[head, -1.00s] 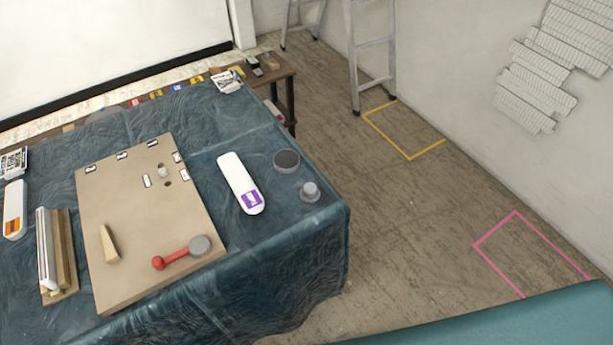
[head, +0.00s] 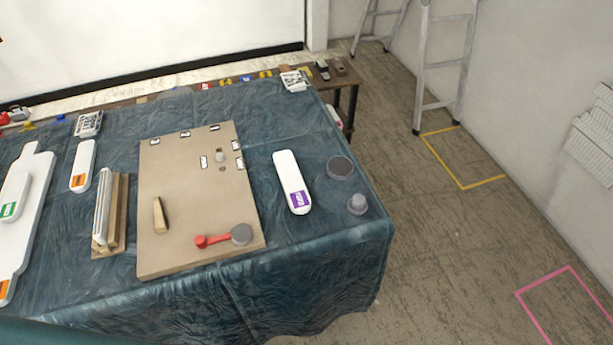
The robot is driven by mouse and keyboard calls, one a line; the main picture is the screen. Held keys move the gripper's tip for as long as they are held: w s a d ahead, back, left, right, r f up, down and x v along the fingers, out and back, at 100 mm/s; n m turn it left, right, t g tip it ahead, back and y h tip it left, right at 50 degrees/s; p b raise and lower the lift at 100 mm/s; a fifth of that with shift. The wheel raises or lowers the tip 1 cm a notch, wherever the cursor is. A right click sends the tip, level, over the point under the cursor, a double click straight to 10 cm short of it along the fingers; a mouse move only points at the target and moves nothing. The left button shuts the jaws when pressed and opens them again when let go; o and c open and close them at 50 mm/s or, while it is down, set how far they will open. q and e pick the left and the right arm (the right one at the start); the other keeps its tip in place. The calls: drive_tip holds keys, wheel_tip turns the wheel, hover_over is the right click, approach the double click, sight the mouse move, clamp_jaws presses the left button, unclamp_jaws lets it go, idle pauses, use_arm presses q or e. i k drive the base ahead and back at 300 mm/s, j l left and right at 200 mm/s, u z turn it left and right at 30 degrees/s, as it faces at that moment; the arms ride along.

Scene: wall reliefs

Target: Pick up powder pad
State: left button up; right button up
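No thing in view is clearly marked as the powder pad. A flat, dark round pad with a grey rim (head: 340,167) lies on the cloth at the right of the table. A grey round piece with a raised knob (head: 357,204) sits just in front of it, near the table's right edge. A red-handled tool (head: 213,240) with a grey round head (head: 241,234) lies on the tan board (head: 190,262). Neither of my grippers is in view.
The table has a dark blue cloth (head: 300,250). A white case with a purple label (head: 288,172) lies between board and round pad. A wooden stand (head: 121,215), more white cases and a long white board (head: 38,185) are at left. A stepladder (head: 422,65) stands beyond open floor.

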sight(358, 205)
drive_tip(key=l+u, duration=0.35)
drive_tip(key=i+l+u, duration=0.1)
drive_tip(key=l+u, duration=0.25)
